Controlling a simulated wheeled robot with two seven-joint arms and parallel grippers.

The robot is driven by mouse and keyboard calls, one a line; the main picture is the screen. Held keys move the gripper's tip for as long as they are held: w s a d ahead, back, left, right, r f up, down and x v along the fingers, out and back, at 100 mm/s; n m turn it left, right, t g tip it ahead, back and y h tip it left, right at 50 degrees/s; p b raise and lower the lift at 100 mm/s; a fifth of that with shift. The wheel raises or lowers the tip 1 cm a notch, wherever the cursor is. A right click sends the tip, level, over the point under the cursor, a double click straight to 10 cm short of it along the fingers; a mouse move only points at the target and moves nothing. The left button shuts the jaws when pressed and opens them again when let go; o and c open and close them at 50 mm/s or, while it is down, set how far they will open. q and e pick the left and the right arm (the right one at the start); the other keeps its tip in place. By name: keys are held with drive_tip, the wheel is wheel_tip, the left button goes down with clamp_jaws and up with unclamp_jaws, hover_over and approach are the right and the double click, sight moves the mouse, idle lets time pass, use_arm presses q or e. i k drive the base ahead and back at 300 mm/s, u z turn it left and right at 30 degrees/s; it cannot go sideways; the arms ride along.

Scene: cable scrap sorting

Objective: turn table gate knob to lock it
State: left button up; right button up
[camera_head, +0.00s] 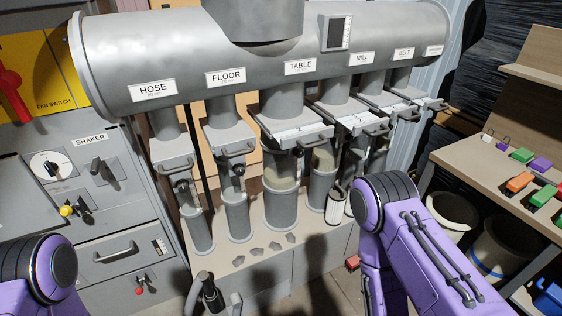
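The table gate (298,133) is a grey slide plate with a bar handle under the TABLE label (300,66). It sits across the pipe below the big grey duct. A small dark knob (298,152) hangs under the plate; its turn is too small to read. My two purple arms show at the lower left and lower right, well below and apart from this gate.
Similar gates are at HOSE (171,158), FLOOR (230,143) and MILL (355,120). A grey cabinet (120,215) stands left. A workbench (480,170) with coloured blocks stands right, above bins.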

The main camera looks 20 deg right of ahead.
sight(297, 152)
drive_tip(key=z, duration=0.55)
drive_tip(key=k, duration=0.65)
drive_tip(key=z, duration=0.85)
drive_tip(key=i, duration=1.2)
drive_tip(key=u, duration=0.65)
